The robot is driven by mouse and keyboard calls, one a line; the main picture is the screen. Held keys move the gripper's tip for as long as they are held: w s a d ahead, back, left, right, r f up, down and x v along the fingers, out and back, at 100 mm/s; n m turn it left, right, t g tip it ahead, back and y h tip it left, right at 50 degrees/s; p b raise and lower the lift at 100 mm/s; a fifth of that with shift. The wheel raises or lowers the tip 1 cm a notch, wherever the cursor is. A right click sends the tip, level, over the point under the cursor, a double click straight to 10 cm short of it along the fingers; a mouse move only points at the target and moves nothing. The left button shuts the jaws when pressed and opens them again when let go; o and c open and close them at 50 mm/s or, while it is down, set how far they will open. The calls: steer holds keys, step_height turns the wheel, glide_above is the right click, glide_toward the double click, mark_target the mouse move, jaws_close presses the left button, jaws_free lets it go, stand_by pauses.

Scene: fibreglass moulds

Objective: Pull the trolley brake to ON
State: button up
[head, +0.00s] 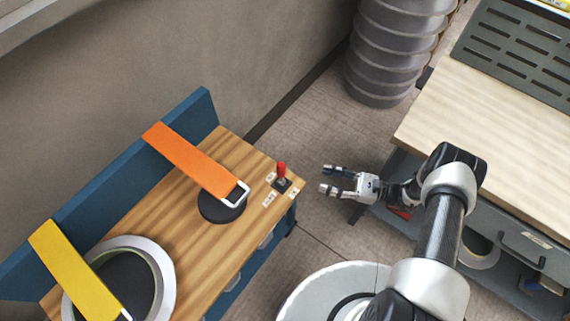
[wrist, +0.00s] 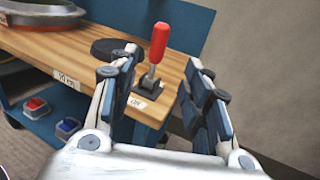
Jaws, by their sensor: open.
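The trolley brake is a red-handled lever (head: 281,170) on a dark base at the right corner of the wooden trolley top (head: 185,245). In the wrist view the red lever (wrist: 158,45) stands nearly upright, between and beyond my fingers. Small white labels lie around its base; one label (wrist: 138,101) seems to read "ON", though it is small. My gripper (head: 325,179) is open and empty, to the right of the lever and apart from it, pointing towards it. In the wrist view my gripper's fingers (wrist: 163,78) frame the lever without touching it.
A workbench (head: 500,115) stands at the right behind my arm. A grey ribbed duct (head: 395,50) stands at the back.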

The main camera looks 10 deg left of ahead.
mark_target(281, 169)
steer(key=a+b, duration=0.1)
steer(key=a, duration=1.5)
steer(key=shift+c, duration=0.5)
steer(key=shift+s, duration=0.1)
jaws_close()
